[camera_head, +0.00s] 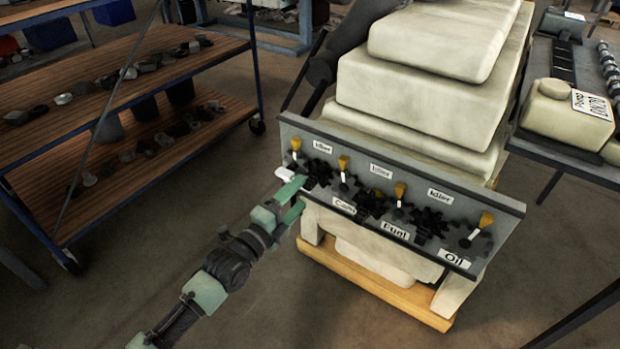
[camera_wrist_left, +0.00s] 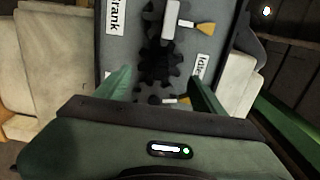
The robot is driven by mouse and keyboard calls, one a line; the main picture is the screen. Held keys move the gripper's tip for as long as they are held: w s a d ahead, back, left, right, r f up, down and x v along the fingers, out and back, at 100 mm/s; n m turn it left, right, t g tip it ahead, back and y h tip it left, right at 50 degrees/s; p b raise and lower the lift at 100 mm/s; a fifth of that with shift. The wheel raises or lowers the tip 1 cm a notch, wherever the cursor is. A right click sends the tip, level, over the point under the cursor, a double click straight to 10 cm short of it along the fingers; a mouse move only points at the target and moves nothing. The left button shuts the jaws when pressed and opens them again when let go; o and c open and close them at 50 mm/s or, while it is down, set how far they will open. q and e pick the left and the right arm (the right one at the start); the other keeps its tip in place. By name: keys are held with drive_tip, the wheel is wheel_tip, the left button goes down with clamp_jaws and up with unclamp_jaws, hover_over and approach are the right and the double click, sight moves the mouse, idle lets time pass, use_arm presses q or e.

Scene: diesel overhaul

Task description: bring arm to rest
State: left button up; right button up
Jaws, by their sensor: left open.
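My left gripper (camera_head: 291,199) comes in from the lower left in the head view. Its green fingers are apart, at the left end of the grey gear panel (camera_head: 400,165). In the left wrist view the open fingers (camera_wrist_left: 162,88) frame part of the panel, with a black gear (camera_wrist_left: 158,60) beyond them. I see nothing held between the fingers. Whether a finger touches the panel I cannot tell. My right gripper is not in view.
The cream engine block (camera_head: 420,100) stands behind the panel on a wooden pallet (camera_head: 380,290). A shelf cart (camera_head: 120,90) with loose parts stands at the left. A table with a cream pump (camera_head: 568,112) is at the right. Open floor (camera_head: 250,310) lies in front.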

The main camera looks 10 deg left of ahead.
use_arm(q)
drive_tip(key=shift+s+a, duration=0.25)
drive_tip(key=shift+s, duration=0.45)
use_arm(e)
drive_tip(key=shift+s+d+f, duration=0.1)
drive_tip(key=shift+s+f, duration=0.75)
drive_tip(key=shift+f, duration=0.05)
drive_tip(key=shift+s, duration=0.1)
